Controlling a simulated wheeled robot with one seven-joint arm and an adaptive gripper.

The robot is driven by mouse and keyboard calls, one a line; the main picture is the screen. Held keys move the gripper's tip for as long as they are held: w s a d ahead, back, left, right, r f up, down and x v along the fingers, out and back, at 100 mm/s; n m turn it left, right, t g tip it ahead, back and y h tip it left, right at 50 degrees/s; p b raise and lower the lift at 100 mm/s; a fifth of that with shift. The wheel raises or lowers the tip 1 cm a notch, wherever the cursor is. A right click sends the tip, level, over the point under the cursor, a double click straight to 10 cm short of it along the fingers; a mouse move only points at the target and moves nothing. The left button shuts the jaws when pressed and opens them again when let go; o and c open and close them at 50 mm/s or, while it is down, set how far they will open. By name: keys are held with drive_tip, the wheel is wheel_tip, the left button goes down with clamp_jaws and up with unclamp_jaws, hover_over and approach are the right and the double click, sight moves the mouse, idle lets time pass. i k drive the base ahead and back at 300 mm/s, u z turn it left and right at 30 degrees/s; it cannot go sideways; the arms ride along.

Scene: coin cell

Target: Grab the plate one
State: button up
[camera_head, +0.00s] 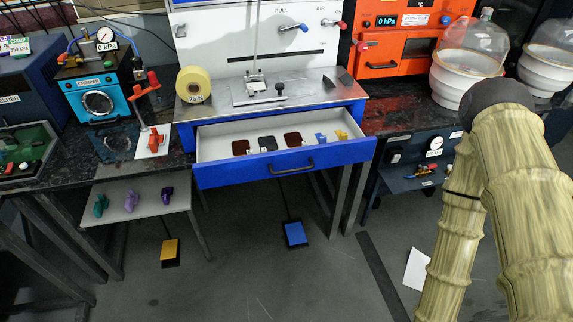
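The open blue drawer (208,177) under the press bench holds a row of small flat pieces. From left to right they are a dark red-brown square (240,147), a dark grey square (267,144) and another dark red-brown square (293,140). Further right in the drawer are a small blue piece (320,138) and a small yellow piece (341,135). I cannot tell which of these is the plate one. My sleeved arm fills the right side. My gripper is not in view.
The drawer's black handle (292,169) faces me. A low shelf (150,207) at left bears green and purple pieces. A yellow pedal (169,250) and a blue pedal (295,234) are on the floor. White vessels (462,80) stand at right. Floor before the drawer is mostly clear.

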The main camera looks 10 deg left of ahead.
sight(256, 85)
drive_tip(key=z, duration=0.05)
drive_tip(key=k, duration=1.15)
drive_tip(key=u, duration=0.8)
drive_tip(key=i, duration=1.1)
drive_tip(key=u, duration=0.05)
